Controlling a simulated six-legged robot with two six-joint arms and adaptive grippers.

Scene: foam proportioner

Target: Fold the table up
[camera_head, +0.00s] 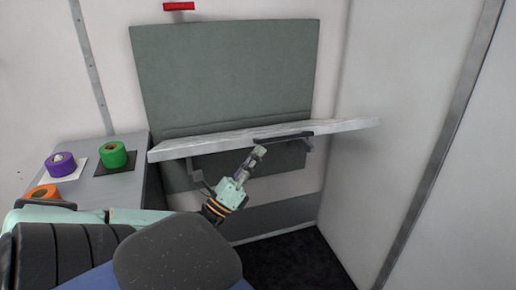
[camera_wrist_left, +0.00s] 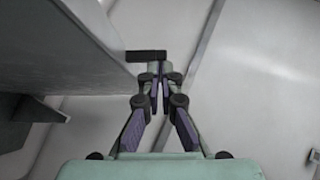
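The folding table (camera_head: 215,142) is a light grey slab standing out from the wall, roughly level, in the head view. A dark strip (camera_head: 285,137) runs along part of its front edge. The table's surface also fills the upper left of the left wrist view (camera_wrist_left: 60,50). My left gripper (camera_head: 260,152) is just below the left end of the strip, at the table's front edge. In the left wrist view its fingers (camera_wrist_left: 159,75) are together, with a dark bar (camera_wrist_left: 145,56) at their tips; I cannot tell whether they grip it. My right gripper is not in view.
A grey-green panel (camera_head: 225,70) is on the wall behind the table, with a red piece (camera_head: 179,6) above it. A side counter (camera_head: 125,185) at left holds green (camera_head: 113,155), purple (camera_head: 60,164) and orange (camera_head: 42,193) tape rolls. A white wall (camera_head: 400,90) bounds the right.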

